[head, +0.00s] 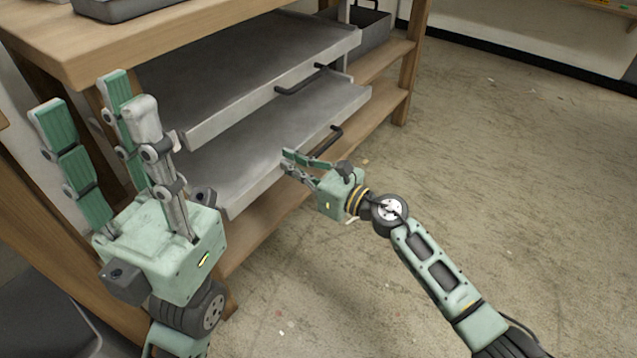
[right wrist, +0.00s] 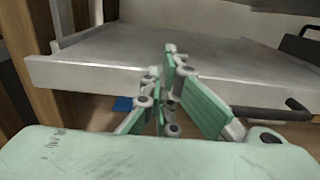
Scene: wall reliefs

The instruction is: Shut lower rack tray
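The lower rack tray (head: 262,140) is a grey metal sheet pulled partly out of a wooden rack, with a dark handle (head: 326,142) on its front lip. In the right wrist view, the tray's front lip (right wrist: 90,76) spans the picture and its handle (right wrist: 272,113) is at right. My right gripper (head: 287,160) is at the front lip, left of the handle; its fingers converge and hold nothing. Contact with the lip is unclear. In the right wrist view, its fingers (right wrist: 160,65) overlap the lip. My left gripper (head: 92,105) is upright, open and empty, left of the trays.
The upper tray (head: 240,62) is also pulled out, above the lower one, with its own handle (head: 300,80). A wooden shelf board (head: 258,232) lies beneath. A grey bin (head: 372,30) stands at the rack's far end. The floor (head: 500,160) at right is clear.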

